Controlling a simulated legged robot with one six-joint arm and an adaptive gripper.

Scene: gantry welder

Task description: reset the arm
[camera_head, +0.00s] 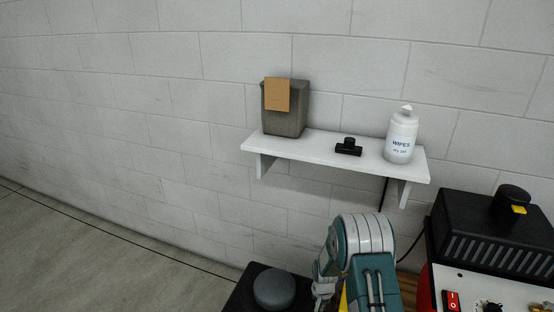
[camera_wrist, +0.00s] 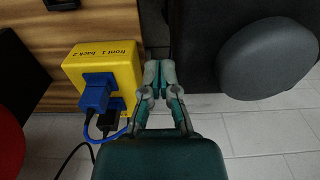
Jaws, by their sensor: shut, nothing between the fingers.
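My arm, teal and white, rises at the bottom centre of the head view, folded near the wall shelf's right half. My gripper (camera_wrist: 161,88) shows in the wrist view, pointing up the picture. Its fingers are closed together with nothing between them. It is just right of a yellow box (camera_wrist: 103,68) marked "front 1 back 2", with a blue plug (camera_wrist: 97,93) and a black plug in it. In the head view the fingertips are hidden or too small to tell.
A white wall shelf (camera_head: 330,153) holds a grey bin (camera_head: 285,118) with a brown cloth, a black fixture (camera_head: 349,147) and a wipes bottle (camera_head: 401,137). A black machine (camera_head: 490,240) stands right. A grey round knob (camera_head: 273,289) sits on a black block. The floor at left is clear.

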